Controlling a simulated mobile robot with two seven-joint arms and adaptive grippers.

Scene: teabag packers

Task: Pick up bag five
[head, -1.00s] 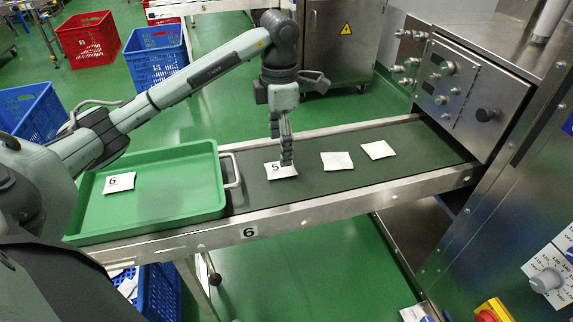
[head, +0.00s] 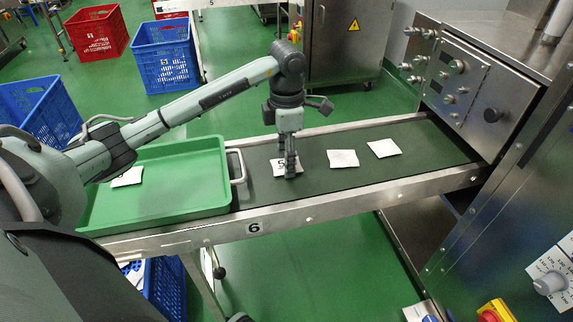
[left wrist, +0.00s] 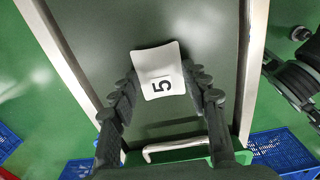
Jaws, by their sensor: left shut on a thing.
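Bag five, a white packet marked 5 (left wrist: 160,66), lies at the conveyor belt's tray end and also shows in the head view (head: 279,168). My left gripper (left wrist: 166,84) is over it, with its fingers on either side of the bag, shut on it. In the head view the left gripper (head: 290,172) points straight down and hides part of the bag. I cannot tell whether the bag is clear of the belt.
Two blank white bags (head: 343,158) and (head: 384,148) lie further right on the dark belt (head: 410,133). A green tray (head: 160,212) with a metal handle (head: 238,167) holds one bag (head: 128,177). A steel machine (head: 470,85) stands at the belt's right end.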

